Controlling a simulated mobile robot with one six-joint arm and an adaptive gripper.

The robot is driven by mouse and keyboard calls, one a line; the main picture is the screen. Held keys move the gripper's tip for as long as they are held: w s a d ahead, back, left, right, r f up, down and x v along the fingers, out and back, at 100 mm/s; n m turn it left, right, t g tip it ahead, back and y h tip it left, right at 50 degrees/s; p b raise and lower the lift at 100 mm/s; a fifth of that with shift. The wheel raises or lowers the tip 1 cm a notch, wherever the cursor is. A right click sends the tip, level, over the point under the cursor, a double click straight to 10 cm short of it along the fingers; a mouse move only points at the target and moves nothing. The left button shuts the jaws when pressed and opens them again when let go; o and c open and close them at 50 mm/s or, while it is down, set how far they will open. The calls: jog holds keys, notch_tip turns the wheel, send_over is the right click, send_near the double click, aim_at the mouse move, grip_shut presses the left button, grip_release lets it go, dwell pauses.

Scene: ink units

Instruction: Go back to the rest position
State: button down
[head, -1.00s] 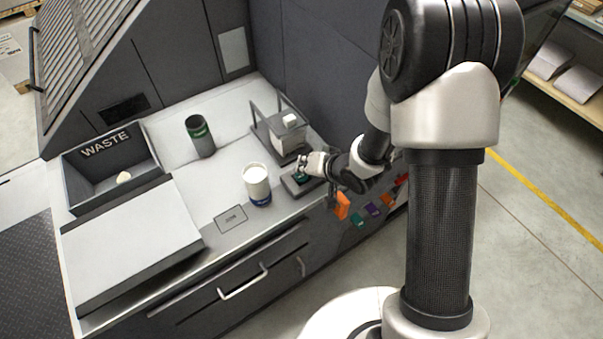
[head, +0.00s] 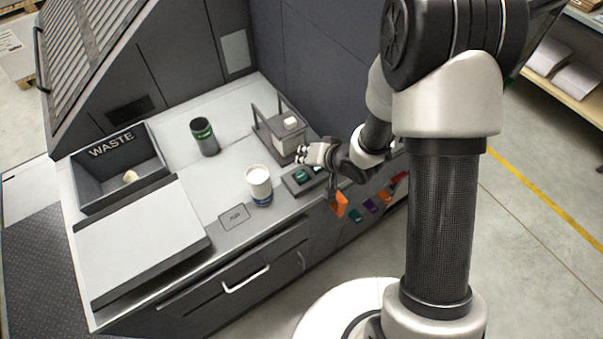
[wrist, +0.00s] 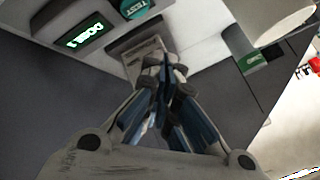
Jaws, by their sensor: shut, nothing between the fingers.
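My gripper (head: 303,155) is at the end of my arm, a little above and behind the small dark button box (head: 292,188) on the worktop. It is shut and holds nothing. In the wrist view its blue-grey fingers (wrist: 165,68) meet at the middle. A green button (head: 301,175) on the box is uncovered. In the wrist view a round teal button marked TEST (wrist: 136,7) and a lit green display reading DOSE 1 (wrist: 84,34) show beyond the fingers, apart from them.
A white container (head: 259,185) stands left of the button box. A dark green-banded cup (head: 204,136) stands farther back. A framed device (head: 285,137) stands just behind my gripper. A WASTE bin (head: 95,190) holds a pale lump (head: 131,176). Coloured tags (head: 340,204) hang at the front edge.

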dwell(0.6)
jog(key=s+d+r+h+b, duration=0.2)
jog(key=d+r+h, duration=0.1)
jog(key=d+r, duration=0.4)
jog(key=s+d+r+h+b, duration=0.2)
jog(key=s+d+r+h, duration=0.1)
jog(key=d+r, duration=0.35)
jog(key=s+r+g+b, duration=0.1)
jog(key=s+r, duration=0.1)
jog(key=s, duration=0.8)
jog(key=s+r+n+g+b, duration=0.1)
jog(key=s+r, duration=0.2)
jog(key=s, duration=0.8)
jog(key=shift+r+b, duration=0.2)
jog(key=shift+b, duration=0.2)
jog(key=shift+s, duration=0.1)
